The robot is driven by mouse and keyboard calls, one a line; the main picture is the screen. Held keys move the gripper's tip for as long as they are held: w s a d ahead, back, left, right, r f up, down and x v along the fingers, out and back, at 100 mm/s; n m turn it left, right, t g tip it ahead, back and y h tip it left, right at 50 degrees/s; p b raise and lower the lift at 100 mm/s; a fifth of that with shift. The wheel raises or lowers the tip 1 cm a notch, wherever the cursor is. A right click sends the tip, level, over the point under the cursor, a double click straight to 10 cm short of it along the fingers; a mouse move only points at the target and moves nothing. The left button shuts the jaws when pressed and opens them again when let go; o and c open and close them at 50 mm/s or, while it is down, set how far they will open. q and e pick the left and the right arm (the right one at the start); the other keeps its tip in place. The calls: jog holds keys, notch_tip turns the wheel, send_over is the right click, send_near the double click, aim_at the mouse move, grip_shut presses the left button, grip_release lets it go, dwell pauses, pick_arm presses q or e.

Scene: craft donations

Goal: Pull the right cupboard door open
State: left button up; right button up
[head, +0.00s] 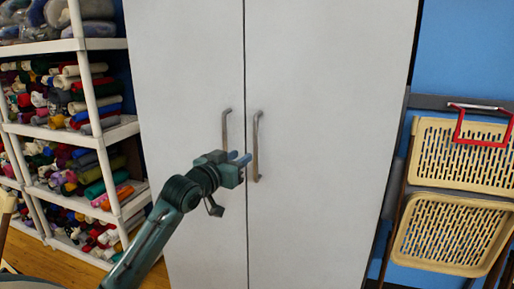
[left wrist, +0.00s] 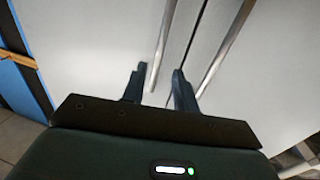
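A tall light-grey cupboard has two shut doors, the left door (head: 185,60) and the right door (head: 330,120). A dark seam runs between them. Each door has a vertical metal bar handle beside the seam: the left handle (head: 226,125) and the right handle (head: 256,145). My left gripper (head: 243,158) is at the lower half of the right handle, with its fingers pointing at the doors. In the left wrist view the gripper (left wrist: 158,88) is open, and the right handle (left wrist: 162,45) shows between its fingers. The left handle (left wrist: 228,45) lies outside them. My right gripper is out of view.
A white shelf unit (head: 95,44) filled with rolled fabrics stands left of the cupboard. Folded beige chairs (head: 445,232) and a red-framed item (head: 484,142) are against the blue wall on the right. The right door's front looks clear.

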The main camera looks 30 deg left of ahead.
pick_arm(q)
jog(key=w, duration=0.9)
jog(key=shift+a, duration=0.15)
grip_shut()
